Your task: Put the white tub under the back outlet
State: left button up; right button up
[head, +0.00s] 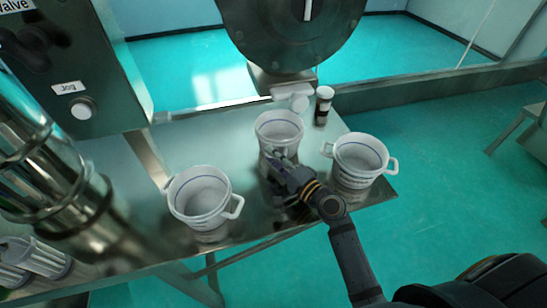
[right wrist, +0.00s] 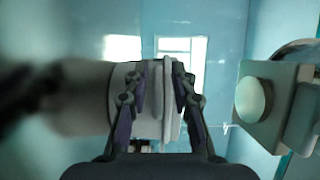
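Three white tubs stand around the metal table in the head view. The middle tub (head: 279,126) is close below and in front of the machine's pale outlet (head: 293,90). My right gripper (head: 275,160) is at its near side. In the right wrist view, its fingers (right wrist: 158,75) close around the tub's ribbed upper part (right wrist: 163,120); the exact contact is partly hidden. The tub's lower part is hidden in the head view, so I cannot tell whether it touches the table. My left gripper is not in view.
Another tub (head: 201,192) stands on the left, and one (head: 358,155) on the right near the table edge. A small dark bottle with a white cap (head: 323,105) stands behind the middle tub. Dark machine housings rise at the left and back.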

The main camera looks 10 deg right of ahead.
jog(key=shift+s, duration=0.1)
jog(key=b+v, duration=0.3)
jog(key=v, duration=0.6)
jog(key=shift+s+d+f+b, duration=0.2)
jog(key=shift+s+b, duration=0.15)
jog(key=shift+s+d+b, duration=0.35)
jog(key=shift+s+b, duration=0.05)
jog(key=shift+s, duration=0.05)
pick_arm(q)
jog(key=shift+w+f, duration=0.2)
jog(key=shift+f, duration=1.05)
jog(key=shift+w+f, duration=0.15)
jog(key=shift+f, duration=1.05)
pick_arm(e)
jog(key=shift+s+d+r, duration=0.1)
jog(key=shift+s+r, duration=0.15)
jog(key=shift+s, duration=0.25)
